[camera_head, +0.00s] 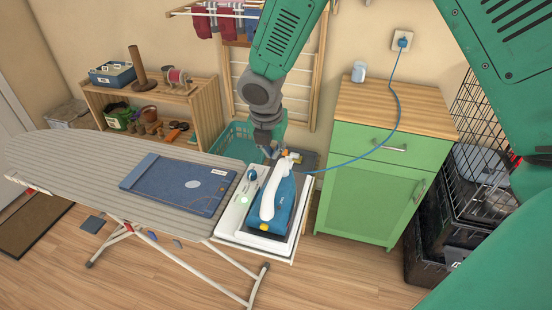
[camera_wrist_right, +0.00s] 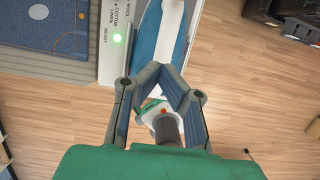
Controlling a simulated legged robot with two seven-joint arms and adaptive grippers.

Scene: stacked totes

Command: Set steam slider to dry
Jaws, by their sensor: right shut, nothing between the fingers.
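The iron (camera_head: 285,208) is blue with a white handle (camera_head: 267,200). It sits on a white rest at the right end of the ironing board. My right gripper (camera_head: 268,151) points down at the iron's far end, shut and empty. In the right wrist view its fingertips (camera_wrist_right: 162,70) come together over the iron, whose blue body (camera_wrist_right: 148,32) shows above them. A small orange-red part on a white and green piece (camera_wrist_right: 159,112) shows between the fingers. I cannot clearly make out the steam slider or its setting. My left gripper is not in view.
The iron rest (camera_head: 235,212) has a lit green light and wool, cotton/linen and ready labels. A blue cord (camera_head: 392,105) runs to the wall outlet. A green cabinet (camera_head: 375,180) stands to the right.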

